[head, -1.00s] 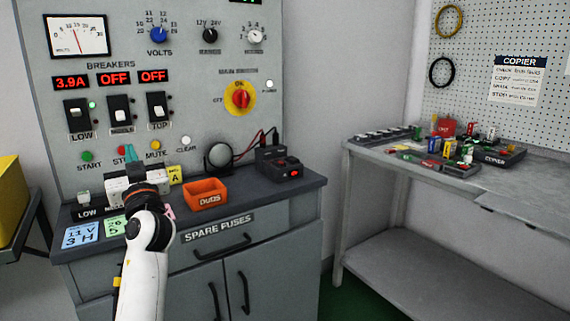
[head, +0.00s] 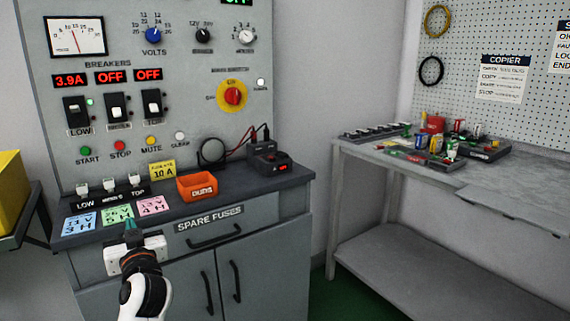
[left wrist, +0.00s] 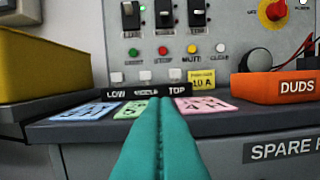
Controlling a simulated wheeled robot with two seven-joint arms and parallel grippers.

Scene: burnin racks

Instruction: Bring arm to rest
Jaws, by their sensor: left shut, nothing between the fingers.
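My left gripper (head: 130,228) is in front of the cabinet's counter edge in the head view, with its teal fingertips pointing at the panel. In the left wrist view its teal fingers (left wrist: 160,140) are pressed together with nothing between them. They overlap the green card in that view. My left arm (head: 146,292) comes up from the bottom of the head view. My right gripper is in neither view.
The counter holds blue (head: 80,222), green (head: 117,215) and pink (head: 152,206) cards, an orange DUDS bin (head: 197,188) and a black device (head: 268,164). A breaker panel (head: 190,70) rises behind. A workbench (head: 440,175) stands right, a yellow bin (head: 10,195) left.

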